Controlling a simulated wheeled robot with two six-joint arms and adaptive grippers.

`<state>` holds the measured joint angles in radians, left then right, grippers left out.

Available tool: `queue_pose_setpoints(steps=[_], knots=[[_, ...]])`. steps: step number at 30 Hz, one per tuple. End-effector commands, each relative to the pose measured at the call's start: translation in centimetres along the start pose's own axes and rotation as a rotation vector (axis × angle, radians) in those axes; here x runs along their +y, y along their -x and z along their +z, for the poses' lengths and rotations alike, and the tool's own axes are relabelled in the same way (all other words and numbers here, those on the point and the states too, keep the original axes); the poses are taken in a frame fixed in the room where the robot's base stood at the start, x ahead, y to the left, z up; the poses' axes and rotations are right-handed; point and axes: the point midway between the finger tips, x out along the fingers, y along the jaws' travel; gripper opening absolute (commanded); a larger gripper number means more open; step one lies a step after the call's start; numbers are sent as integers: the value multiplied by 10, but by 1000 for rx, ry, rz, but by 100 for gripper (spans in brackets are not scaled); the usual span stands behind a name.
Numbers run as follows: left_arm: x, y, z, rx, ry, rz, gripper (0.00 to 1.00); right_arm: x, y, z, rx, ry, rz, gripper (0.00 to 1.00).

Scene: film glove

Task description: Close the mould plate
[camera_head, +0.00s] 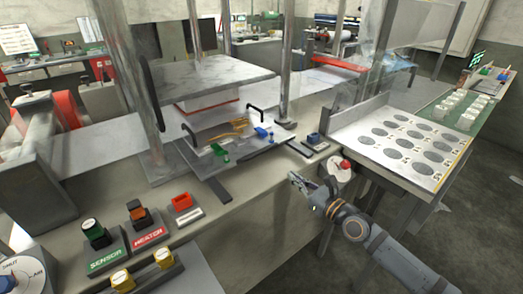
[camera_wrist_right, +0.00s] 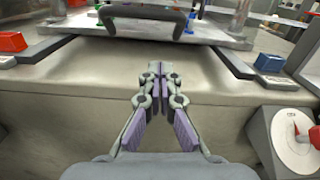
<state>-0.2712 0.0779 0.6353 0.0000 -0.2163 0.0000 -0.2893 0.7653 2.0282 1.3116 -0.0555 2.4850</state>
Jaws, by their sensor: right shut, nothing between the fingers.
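The mould plate (camera_head: 215,135) lies on the press bed (camera_head: 262,152) under the upper metal platen (camera_head: 205,80), with a black handle (camera_head: 257,114) standing at its right and another at its left. Green, blue and yellow parts sit on or around it. In the right wrist view a dark handle (camera_wrist_right: 143,21) crosses the top, in front of the metal plates. My right gripper (camera_head: 295,179) is off the front of the bench, below and to the right of the plate. Its fingers (camera_wrist_right: 158,72) are together and empty, apart from the handle. My left gripper is not in view.
Steel columns (camera_head: 284,60) stand around the press. A tray with round dark spots (camera_head: 367,136) stands right.

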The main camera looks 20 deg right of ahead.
Motion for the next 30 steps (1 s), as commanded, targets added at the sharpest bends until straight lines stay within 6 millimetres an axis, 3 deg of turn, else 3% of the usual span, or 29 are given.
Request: queue_pose_setpoints(steps=[6, 11, 16, 23, 30], knots=[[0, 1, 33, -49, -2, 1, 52, 0, 2, 1, 2, -78, 7, 0], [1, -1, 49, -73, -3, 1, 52, -2, -9, 1, -3, -78, 2, 0], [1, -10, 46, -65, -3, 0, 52, -1, -42, 0, -6, -81, 2, 0], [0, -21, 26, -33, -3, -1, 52, 0, -92, 0, -3, -79, 5, 0], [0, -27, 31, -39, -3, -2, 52, 1, -128, 0, 1, -74, 6, 0]])
